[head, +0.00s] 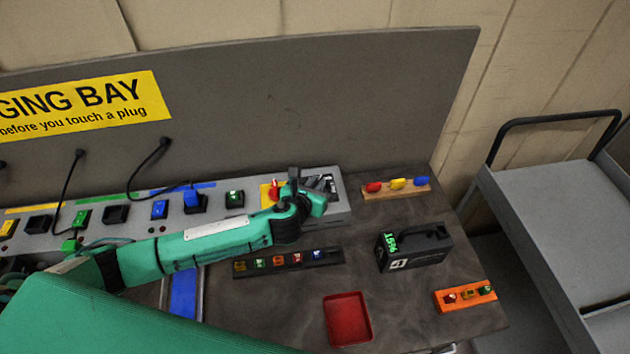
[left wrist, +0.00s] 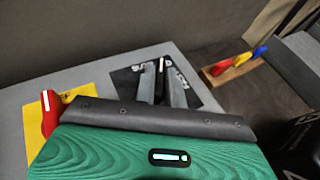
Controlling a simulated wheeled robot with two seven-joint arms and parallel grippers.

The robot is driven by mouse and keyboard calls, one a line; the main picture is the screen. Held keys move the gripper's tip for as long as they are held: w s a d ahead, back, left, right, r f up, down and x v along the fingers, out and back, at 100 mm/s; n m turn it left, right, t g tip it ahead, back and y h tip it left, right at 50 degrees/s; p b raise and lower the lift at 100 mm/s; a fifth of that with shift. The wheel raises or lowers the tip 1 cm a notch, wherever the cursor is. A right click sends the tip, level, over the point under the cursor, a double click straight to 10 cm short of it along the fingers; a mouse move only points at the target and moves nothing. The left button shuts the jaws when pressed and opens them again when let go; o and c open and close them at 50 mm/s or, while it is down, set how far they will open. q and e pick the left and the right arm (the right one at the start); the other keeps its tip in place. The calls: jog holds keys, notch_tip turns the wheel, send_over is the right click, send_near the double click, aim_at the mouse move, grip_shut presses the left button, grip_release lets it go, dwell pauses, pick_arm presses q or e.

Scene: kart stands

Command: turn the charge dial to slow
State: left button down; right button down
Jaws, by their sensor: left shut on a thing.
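The charge dial is a dark knob (left wrist: 161,68) with a white mark, on a black plate (left wrist: 122,80) with white lettering partly hidden by my fingers. The white mark points roughly away from the gripper, between the labels. In the head view the dial plate (head: 331,183) sits at the right end of the grey charging panel. My left gripper (left wrist: 162,88) is shut on the dial knob, one grey finger on each side of it; it reaches the plate in the head view (head: 319,188). My right gripper is not in view.
A red switch with a white mark (left wrist: 47,112) on a yellow plate stands left of the dial. A wooden rack of coloured pieces (head: 397,189) lies to its right. A black pack reading 15% (head: 412,249), a red tray (head: 347,318) and an orange block (head: 465,296) lie nearer.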

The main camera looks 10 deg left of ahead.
pick_arm(q)
jog(key=n+y+p, duration=0.1)
jog(key=n+y, duration=0.1)
jog(key=n+y+p, duration=0.1)
jog(key=n+y, duration=0.1)
jog(key=y, duration=0.1)
jog(key=shift+d+r+p, duration=0.2)
jog(key=shift+d+p, duration=0.15)
jog(key=shift+d, duration=0.05)
jog(key=shift+f+n+g+y+p, duration=0.1)
jog(key=shift+n+g+y+p, duration=0.35)
jog(key=shift+n+y, duration=0.75)
jog(key=shift+w+y, duration=0.1)
jog(key=shift+y, duration=0.2)
jog(key=c, duration=1.5)
grip_release()
jog(key=shift+o, duration=0.2)
jog(key=shift+f, duration=0.1)
